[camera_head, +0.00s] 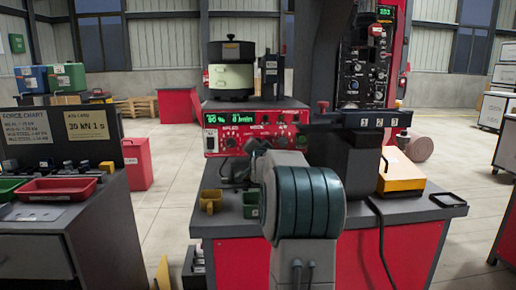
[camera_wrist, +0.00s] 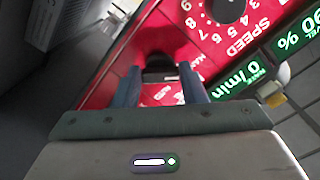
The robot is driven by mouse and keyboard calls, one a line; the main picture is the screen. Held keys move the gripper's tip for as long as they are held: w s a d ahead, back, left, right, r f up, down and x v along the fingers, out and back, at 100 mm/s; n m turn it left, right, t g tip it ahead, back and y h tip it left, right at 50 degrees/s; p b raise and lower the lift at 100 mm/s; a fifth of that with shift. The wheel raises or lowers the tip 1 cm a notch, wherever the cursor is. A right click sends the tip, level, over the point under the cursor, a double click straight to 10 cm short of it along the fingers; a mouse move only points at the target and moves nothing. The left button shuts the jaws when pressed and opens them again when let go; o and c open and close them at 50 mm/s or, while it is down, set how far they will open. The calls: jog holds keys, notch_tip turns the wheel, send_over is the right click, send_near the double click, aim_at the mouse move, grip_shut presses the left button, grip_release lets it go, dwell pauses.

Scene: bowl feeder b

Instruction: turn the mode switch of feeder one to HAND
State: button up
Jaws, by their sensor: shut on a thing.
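Feeder one's red control panel (camera_head: 275,118) faces me in the head view, below the bowl; its green displays read about 90 % and 0 /min. In the wrist view the panel appears turned over. My gripper (camera_wrist: 160,78) is shut on the dark mode switch (camera_wrist: 160,61), with one finger on each side of it. White lettering beside the fingers is partly covered and blurred, so I cannot tell which position the switch points to. The speed dial (camera_wrist: 223,8) is beside it, apart from the fingers. In the head view my arm hides most of the switch and gripper.
A pale green pot with a black top (camera_head: 231,78) stands on the feeder. A dark bar numbered 1 2 3 (camera_head: 372,121) and an orange box (camera_head: 401,179) are at right.

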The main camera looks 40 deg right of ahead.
jog(key=shift+f, duration=0.1)
jog(key=o, duration=1)
jog(key=shift+s, duration=0.1)
jog(key=v, duration=1.3)
jog(key=shift+s+a+p, duration=0.15)
jog(key=shift+s+p, duration=0.2)
